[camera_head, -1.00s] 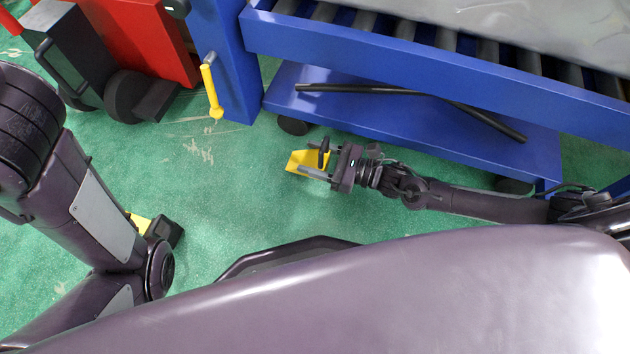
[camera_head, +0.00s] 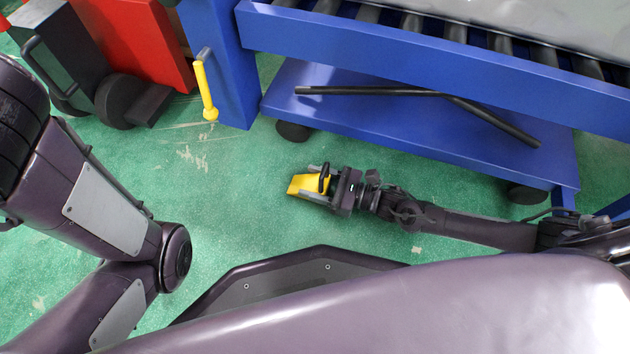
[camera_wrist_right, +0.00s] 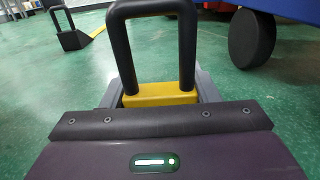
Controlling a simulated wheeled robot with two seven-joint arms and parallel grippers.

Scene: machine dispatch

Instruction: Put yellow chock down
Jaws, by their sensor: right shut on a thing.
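The yellow chock (camera_head: 306,185) is a small wedge with a black loop handle. My right gripper (camera_head: 322,185) is shut on it, in the lower middle of the head view, near the green floor. The right wrist view shows the chock's yellow body (camera_wrist_right: 160,94) between the grey fingers, with the black handle standing up in front of the camera. I cannot tell whether the chock touches the floor. My left arm shows at the left of the head view, but its gripper is out of view.
A blue roller cart (camera_head: 400,130) with black wheels stands just beyond the right gripper, black bars on its lower shelf. A red and black machine (camera_head: 130,60) stands at upper left. The wrist view shows another black-handled block (camera_wrist_right: 72,38). Green floor left of the chock is clear.

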